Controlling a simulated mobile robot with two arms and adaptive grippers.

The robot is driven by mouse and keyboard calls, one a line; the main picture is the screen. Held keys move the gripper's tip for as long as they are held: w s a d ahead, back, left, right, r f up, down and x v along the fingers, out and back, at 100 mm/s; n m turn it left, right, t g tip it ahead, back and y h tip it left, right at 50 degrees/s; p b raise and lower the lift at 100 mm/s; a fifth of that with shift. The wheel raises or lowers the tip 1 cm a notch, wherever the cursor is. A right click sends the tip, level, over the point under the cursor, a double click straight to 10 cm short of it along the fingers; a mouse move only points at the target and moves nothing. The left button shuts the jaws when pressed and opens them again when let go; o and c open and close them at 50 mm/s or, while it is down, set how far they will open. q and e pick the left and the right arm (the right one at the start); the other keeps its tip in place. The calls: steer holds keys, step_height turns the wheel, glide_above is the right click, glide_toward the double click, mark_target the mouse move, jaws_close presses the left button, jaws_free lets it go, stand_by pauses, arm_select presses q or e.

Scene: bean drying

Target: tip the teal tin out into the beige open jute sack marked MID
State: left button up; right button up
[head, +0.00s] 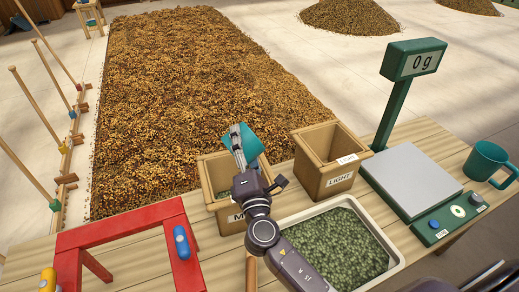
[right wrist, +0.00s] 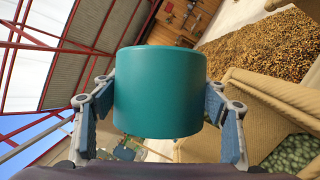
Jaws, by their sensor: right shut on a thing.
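The teal tin (head: 249,143) is held tilted above the beige open jute sack (head: 222,212), whose label is partly hidden and shows only an M. My right gripper (head: 240,150) is shut on the tin, with one finger on each side of it in the right wrist view (right wrist: 160,95). Green beans (head: 222,195) show inside that sack. The tin's mouth and contents cannot be seen. My left gripper is out of view.
A second beige sack (head: 322,178) marked LIGHT stands just right. A white tray (head: 396,262) of green beans lies in front. The scale (head: 414,180) reads 0 g, with a teal mug (head: 487,161) beside it. A red rack (head: 120,233) stands at the left.

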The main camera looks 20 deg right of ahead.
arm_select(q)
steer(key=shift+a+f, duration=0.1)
arm_select(e)
steer(key=shift+a+f+b, duration=0.1)
steer(key=shift+b, duration=0.2)
steer(key=shift+a+n+b, duration=0.15)
steer(key=shift+n+b, duration=0.25)
steer(key=shift+n, duration=0.2)
steer(key=shift+r+p, duration=0.25)
steer(key=shift+p, duration=0.1)
steer(key=shift+d+r+m+p, duration=0.3)
steer(key=shift+r+m+p, duration=0.25)
steer(key=shift+m+p, duration=0.4)
steer(key=shift+d+m, duration=0.15)
steer(key=shift+m, duration=0.1)
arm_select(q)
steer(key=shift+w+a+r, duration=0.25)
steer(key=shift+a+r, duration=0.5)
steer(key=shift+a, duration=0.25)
arm_select(e)
steer(key=shift+f, duration=0.1)
